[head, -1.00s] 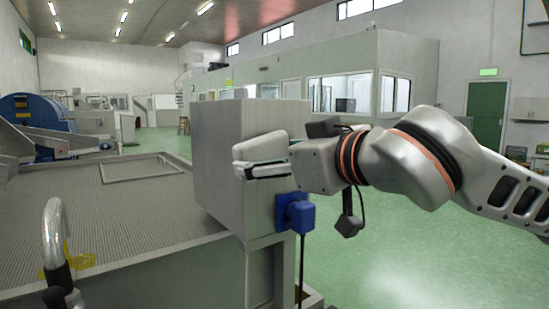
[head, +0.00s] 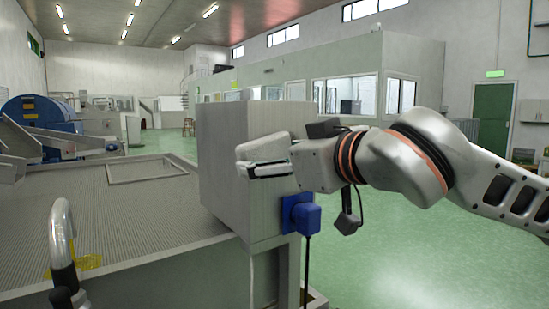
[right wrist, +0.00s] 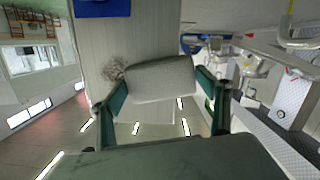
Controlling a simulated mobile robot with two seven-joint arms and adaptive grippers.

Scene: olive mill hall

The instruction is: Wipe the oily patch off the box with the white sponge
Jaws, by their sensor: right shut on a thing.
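The box is a tall grey metal cabinet (head: 224,170) at the edge of the mesh-topped table in the head view. Its pale face (right wrist: 150,40) fills the upper middle of the right wrist view. The oily patch (right wrist: 114,69) is a dark, mottled smudge on that face, just left of the sponge, which may cover part of it. My right gripper (head: 250,160) is at the box's right-hand face, shut on the white sponge (right wrist: 160,82), held between its two fingers. My left gripper is not in view.
A blue plug (head: 301,215) with a hanging cable sits on the box below my gripper; it also shows in the wrist view (right wrist: 102,7). A curved metal tube (head: 62,235) stands at the front left. The mesh table (head: 110,215) lies left; green floor is open right.

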